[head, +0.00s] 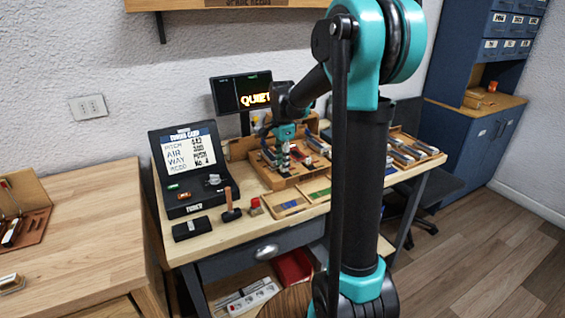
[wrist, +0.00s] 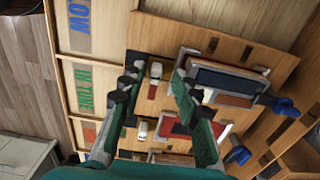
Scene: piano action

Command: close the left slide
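A wooden board (head: 302,182) with small sliding parts lies on the workbench. In the wrist view, a small slide with a white end and a red strip (wrist: 153,80) shows between my fingertips. A second white-ended slide (wrist: 143,131) lies lower, also between my fingers. I cannot tell for sure which one is the left slide. My gripper (wrist: 155,85) is open, its two dark green fingers apart, with nothing held. In the head view, my gripper (head: 284,160) is low over the board; whether it touches is too small to tell.
Labels LOW (wrist: 80,25) and IN TUNE (wrist: 84,87) lie at left. A tuning-card case (head: 190,165), a hammer (head: 231,207) and a screen (head: 241,93) surround the board.

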